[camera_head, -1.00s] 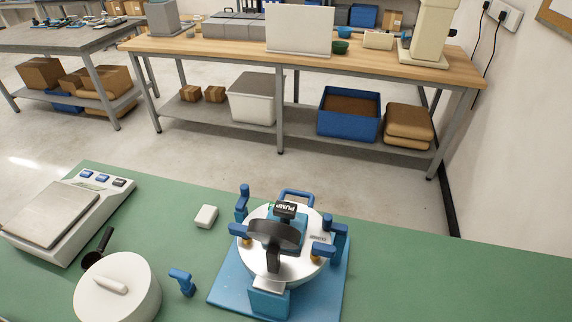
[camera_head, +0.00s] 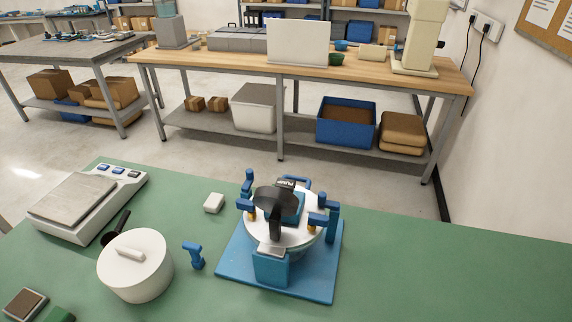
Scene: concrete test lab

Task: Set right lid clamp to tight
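A round apparatus with a silver lid (camera_head: 299,228) stands on a blue base plate (camera_head: 236,262) on the green bench. A black handle or wheel (camera_head: 275,199) stands over the lid, with a black block lettered "PUMP" behind it. The right lid clamp (camera_head: 319,220) has a blue handle at the lid's right rim, beside a blue post (camera_head: 332,224). A left lid clamp (camera_head: 247,206) has a similar blue handle at the left rim. I cannot tell how tight either clamp is. Neither of my grippers is in view.
A white lidded pot (camera_head: 135,268), a loose blue clamp-like piece (camera_head: 194,256), a small white block (camera_head: 214,203) and a scale (camera_head: 82,206) lie left of the apparatus. The green bench (camera_head: 440,270) is clear to the right. A wooden workbench (camera_head: 230,62) stands behind.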

